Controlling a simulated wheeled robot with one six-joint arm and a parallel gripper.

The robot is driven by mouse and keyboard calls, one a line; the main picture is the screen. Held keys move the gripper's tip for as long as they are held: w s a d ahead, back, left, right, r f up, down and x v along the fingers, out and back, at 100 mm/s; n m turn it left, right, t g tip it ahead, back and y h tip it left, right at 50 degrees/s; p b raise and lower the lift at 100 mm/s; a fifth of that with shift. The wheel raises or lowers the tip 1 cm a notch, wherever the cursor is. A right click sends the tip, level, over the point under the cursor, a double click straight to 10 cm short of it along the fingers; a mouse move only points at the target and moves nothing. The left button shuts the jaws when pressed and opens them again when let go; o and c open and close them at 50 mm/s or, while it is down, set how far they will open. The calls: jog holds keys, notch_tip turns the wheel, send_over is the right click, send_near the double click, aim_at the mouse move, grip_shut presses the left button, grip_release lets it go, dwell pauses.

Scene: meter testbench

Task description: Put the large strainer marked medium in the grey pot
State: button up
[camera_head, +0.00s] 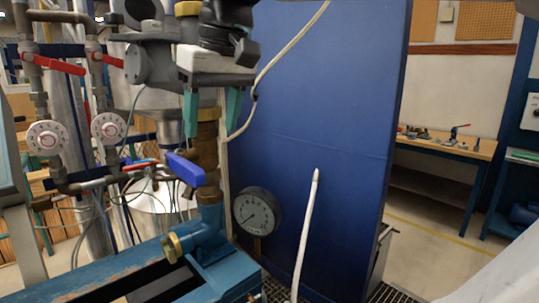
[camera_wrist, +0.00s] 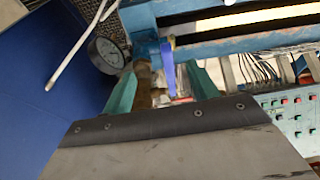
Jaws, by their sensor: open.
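I make out no strainer and no grey pot with certainty in either view. My gripper (camera_head: 213,108) hangs at the upper middle of the head view, with its two teal fingers pointing down. The fingers are apart, with no held object visible between them. In the wrist view, my gripper (camera_wrist: 163,88) shows its fingers on either side of a brass pipe; I cannot tell whether they touch it. A blue valve handle (camera_head: 187,168) is just below the fingers in the head view and also shows in the wrist view (camera_wrist: 167,66).
A round pressure gauge (camera_head: 257,211) and a pale upright rod (camera_head: 306,235) stand before a blue panel (camera_head: 320,120). A blue bench frame (camera_head: 130,275) fills the lower left. Red-handled valves (camera_head: 55,65) are at left. A workbench (camera_head: 450,143) stands far right.

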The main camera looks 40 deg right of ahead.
jog(key=s+f, duration=0.6)
jog(key=f, duration=0.5)
jog(key=s+f+g, duration=0.1)
jog(key=s+f, duration=0.5)
jog(key=f, duration=0.6)
jog(key=shift+s+d+m+g, duration=0.3)
jog(key=shift+s, duration=0.1)
